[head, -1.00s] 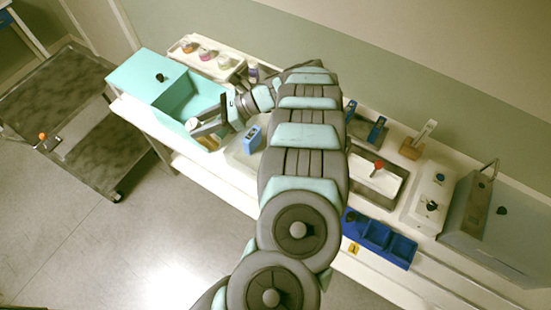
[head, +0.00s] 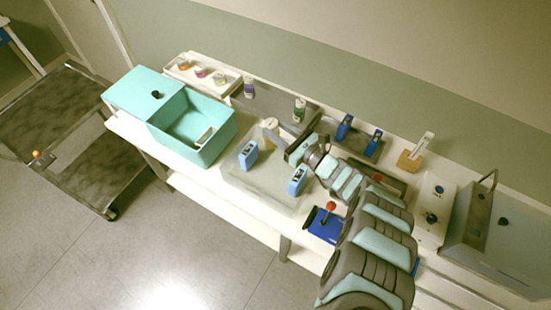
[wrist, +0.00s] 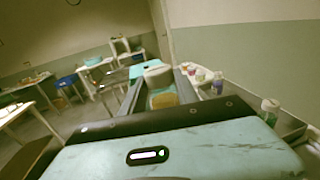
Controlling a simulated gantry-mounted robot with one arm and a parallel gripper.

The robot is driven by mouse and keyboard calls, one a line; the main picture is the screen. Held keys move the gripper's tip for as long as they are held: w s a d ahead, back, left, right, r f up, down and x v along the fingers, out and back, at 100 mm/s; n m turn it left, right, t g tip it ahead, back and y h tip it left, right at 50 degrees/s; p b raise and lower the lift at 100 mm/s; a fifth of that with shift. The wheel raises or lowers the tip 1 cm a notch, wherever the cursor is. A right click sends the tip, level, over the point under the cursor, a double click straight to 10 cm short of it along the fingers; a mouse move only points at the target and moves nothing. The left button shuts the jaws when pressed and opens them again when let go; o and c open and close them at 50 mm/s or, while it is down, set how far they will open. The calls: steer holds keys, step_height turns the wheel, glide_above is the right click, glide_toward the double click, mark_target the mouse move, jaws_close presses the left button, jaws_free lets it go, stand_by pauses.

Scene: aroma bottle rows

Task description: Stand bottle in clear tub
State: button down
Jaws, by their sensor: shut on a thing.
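A bottle with a pale cap and an amber body (wrist: 162,99) is between the two fingers of my gripper (wrist: 158,88) in the wrist view. My gripper is shut on it. In the head view my gripper (head: 276,134) is near the back edge of a low, greyish see-through tub (head: 262,184), and the pale bottle top (head: 270,123) shows at its fingertips. The bottle's lower part is hard to see there. I cannot tell its height above the tub. Blue blocks, one left (head: 248,155) and one right (head: 298,180), stand at the tub.
A teal box (head: 218,150) with an open compartment stands left of the tub, a pale item inside. Behind are a white rack (head: 232,87) of small jars, a purple bottle (head: 249,88) and a green bottle (head: 299,109). A red-knobbed blue item (head: 326,223) is at the front.

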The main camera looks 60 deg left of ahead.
mark_target(277, 149)
step_height(277, 149, down, 10)
steer(key=shift+r+b, duration=0.25)
steer(key=shift+b, duration=0.8)
step_height(277, 149, down, 4)
steer(key=shift+f+b, duration=0.2)
steer(key=shift+b, duration=0.95)
steer(key=shift+f, duration=0.1)
steer(key=shift+f+b, duration=0.35)
steer(key=shift+b, duration=0.2)
steer(key=shift+f, duration=0.2)
steer(key=c, duration=0.9)
jaws_free()
